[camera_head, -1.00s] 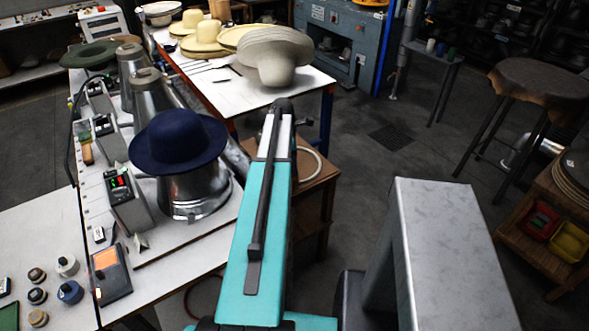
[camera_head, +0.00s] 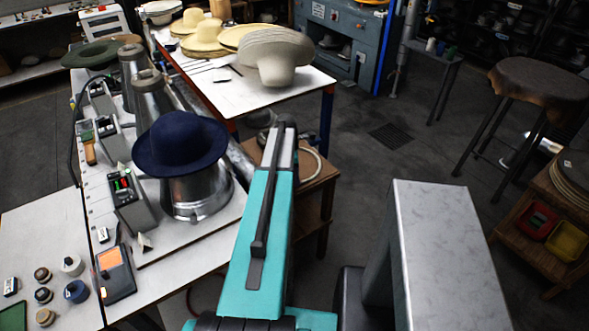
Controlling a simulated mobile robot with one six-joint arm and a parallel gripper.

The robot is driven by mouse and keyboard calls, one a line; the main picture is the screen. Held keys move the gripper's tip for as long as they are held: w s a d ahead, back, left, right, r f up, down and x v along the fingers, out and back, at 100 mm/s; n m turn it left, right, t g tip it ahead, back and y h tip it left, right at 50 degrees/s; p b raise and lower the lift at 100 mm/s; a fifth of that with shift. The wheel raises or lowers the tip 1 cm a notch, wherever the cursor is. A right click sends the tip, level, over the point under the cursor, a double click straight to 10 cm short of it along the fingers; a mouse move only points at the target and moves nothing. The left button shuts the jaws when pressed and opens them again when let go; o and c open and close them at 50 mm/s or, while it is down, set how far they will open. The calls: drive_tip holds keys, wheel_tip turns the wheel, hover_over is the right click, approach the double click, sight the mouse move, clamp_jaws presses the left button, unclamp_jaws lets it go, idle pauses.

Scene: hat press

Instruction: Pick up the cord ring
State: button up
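A pale loop of cord (camera_head: 316,160), which looks like the cord ring, lies on a small wooden stand (camera_head: 318,181) just right of my teal arm. Its left part is hidden behind the arm. My arm reaches forward from the bottom middle, and its far end covers part of the stand. My gripper cannot be seen; it is out of sight beyond or behind the arm.
Left is a white bench (camera_head: 160,270) with a navy hat (camera_head: 180,143) on a metal form, control boxes and several spools. Behind the stand is a table (camera_head: 245,92) with straw and felt hats. A round stool (camera_head: 540,80) stands right. Floor between is clear.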

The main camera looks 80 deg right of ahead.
idle(0.3)
clamp_jaws()
drive_tip(key=shift+r, duration=0.1)
drive_tip(key=shift+r+b, duration=1.6)
drive_tip(key=shift+r, duration=3.3)
